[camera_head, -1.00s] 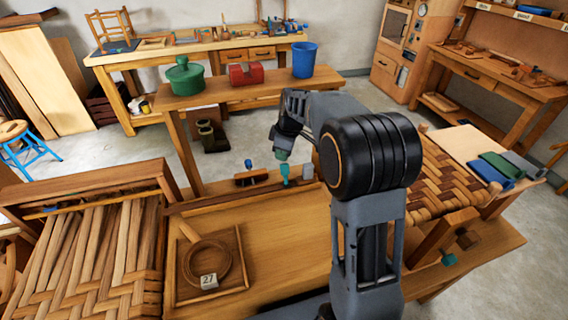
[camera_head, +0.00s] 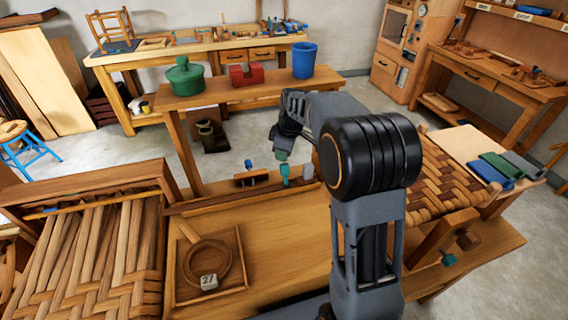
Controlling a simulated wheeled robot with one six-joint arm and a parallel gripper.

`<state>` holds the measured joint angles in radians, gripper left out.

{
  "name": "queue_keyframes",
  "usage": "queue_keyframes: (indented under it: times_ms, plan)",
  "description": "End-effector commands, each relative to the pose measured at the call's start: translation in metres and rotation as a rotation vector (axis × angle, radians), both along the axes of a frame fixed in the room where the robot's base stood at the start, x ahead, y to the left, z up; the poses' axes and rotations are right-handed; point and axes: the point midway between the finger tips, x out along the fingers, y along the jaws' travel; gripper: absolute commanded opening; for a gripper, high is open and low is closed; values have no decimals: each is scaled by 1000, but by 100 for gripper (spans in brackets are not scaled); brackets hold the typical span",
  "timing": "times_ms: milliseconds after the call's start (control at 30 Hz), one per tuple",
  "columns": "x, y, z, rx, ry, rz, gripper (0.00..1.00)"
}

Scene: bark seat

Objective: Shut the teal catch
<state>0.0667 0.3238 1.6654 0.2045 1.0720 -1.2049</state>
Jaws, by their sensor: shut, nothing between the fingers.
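The teal catch (camera_head: 285,174) stands upright at the back edge of the workbench, between a blue-topped piece (camera_head: 248,164) on the left and a grey one (camera_head: 307,172) on the right. My gripper (camera_head: 283,155) points down just above the teal catch. It is shut and empty. The view is too small to tell whether the fingertips touch the catch. My own arm hides part of the bench to the right of it.
A wooden tray (camera_head: 240,236) with a coil and a numbered block (camera_head: 208,281) lies on the bench. A woven seat frame (camera_head: 110,250) is at left and a woven panel (camera_head: 440,180) at right. Another teal piece (camera_head: 449,260) is low on the right. The bench middle is clear.

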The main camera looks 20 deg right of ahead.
Motion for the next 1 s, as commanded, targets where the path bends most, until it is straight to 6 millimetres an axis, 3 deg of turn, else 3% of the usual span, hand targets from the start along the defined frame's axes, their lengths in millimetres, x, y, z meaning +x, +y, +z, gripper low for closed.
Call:
queue_keyframes:
  times_ms: [633, 1000]
  plan:
    - [0, 0, -2, 0, 0, 0, 0]
    - [0, 0, -18, 0, 0, 0, 0]
